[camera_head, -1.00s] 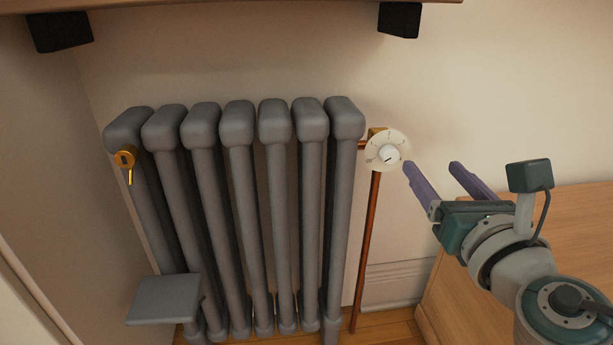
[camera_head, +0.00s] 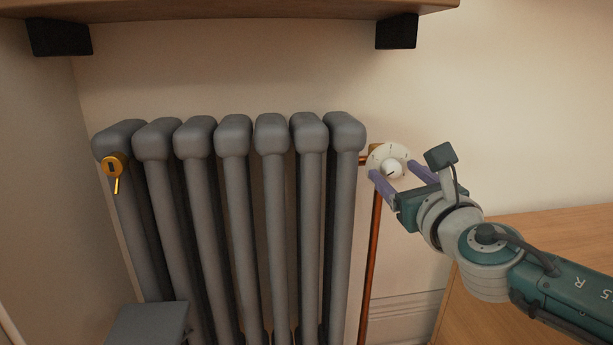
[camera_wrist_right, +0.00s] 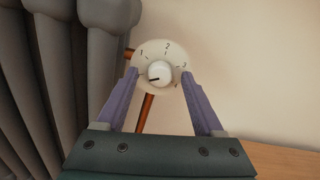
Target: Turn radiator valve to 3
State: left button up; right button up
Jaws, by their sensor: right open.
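The radiator valve (camera_head: 378,154) is a round white dial on a copper pipe at the right end of the grey radiator. Its white knob (camera_wrist_right: 160,72) has a dark pointer mark that points to the left, slightly down, below the 1. The numbers 1, 2 and 3 show on the dial (camera_wrist_right: 178,51) in the right wrist view, with 3 at the right. My right gripper (camera_head: 395,178) is open, with its purple fingers at the dial. In the wrist view the fingertips lie either side of the knob, apart from it. My left gripper is not in view.
The grey radiator (camera_head: 235,133) fills the left and middle, with a brass bleed valve (camera_head: 113,167) at its left end. A wooden shelf (camera_head: 230,12) with black brackets is above. A wooden cabinet (camera_head: 540,232) stands at right under my right arm.

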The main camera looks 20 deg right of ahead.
jog(key=shift+c, duration=0.2)
grip_shut()
dwell(0.4)
